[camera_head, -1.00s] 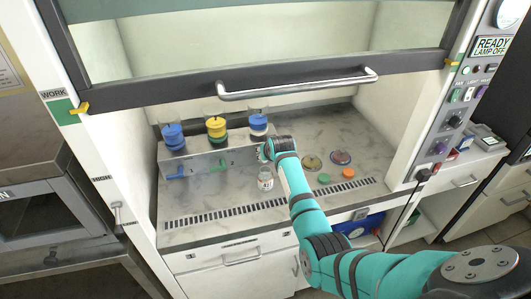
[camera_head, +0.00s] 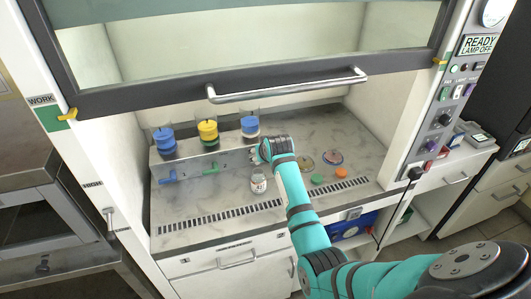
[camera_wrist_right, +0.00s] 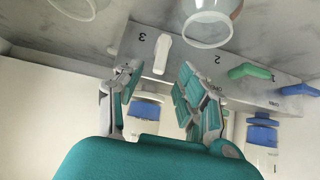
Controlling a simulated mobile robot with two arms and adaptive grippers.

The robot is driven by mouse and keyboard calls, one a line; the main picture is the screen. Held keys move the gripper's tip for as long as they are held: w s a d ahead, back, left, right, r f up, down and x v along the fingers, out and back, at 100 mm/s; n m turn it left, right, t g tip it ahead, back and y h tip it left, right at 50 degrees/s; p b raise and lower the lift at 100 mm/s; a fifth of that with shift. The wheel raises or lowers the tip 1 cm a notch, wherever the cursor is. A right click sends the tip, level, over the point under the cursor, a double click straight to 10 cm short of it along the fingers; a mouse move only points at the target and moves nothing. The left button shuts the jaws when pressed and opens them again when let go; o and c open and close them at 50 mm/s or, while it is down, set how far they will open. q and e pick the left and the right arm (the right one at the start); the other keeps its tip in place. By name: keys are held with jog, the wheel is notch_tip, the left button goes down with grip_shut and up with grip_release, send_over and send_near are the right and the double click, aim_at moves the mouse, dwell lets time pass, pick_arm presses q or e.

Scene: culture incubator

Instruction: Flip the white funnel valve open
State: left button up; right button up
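The white valve handle (camera_wrist_right: 162,53) sits by the number 3 on the grey manifold block (camera_wrist_right: 135,28) in the right wrist view. In that view my right gripper (camera_wrist_right: 160,88) is open, its two teal-padded fingers apart, with the handle between and just beyond the tips; I see no clear contact. In the head view my right gripper (camera_head: 255,155) is at the right end of the manifold (camera_head: 200,160) and hides the white valve. The green valve (camera_head: 212,168) and blue valve (camera_head: 168,178) show to its left. My left gripper is not in view.
Three funnels stand along the manifold, with blue (camera_head: 163,134), yellow (camera_head: 208,130) and blue (camera_head: 250,125) parts. A small clear bottle (camera_head: 258,184) stands in front of the gripper. Round dishes (camera_head: 332,157) and orange and green caps lie right. The raised sash handle (camera_head: 290,87) crosses above.

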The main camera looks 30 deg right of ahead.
jog(key=v, duration=0.7)
jog(key=shift+s, duration=0.2)
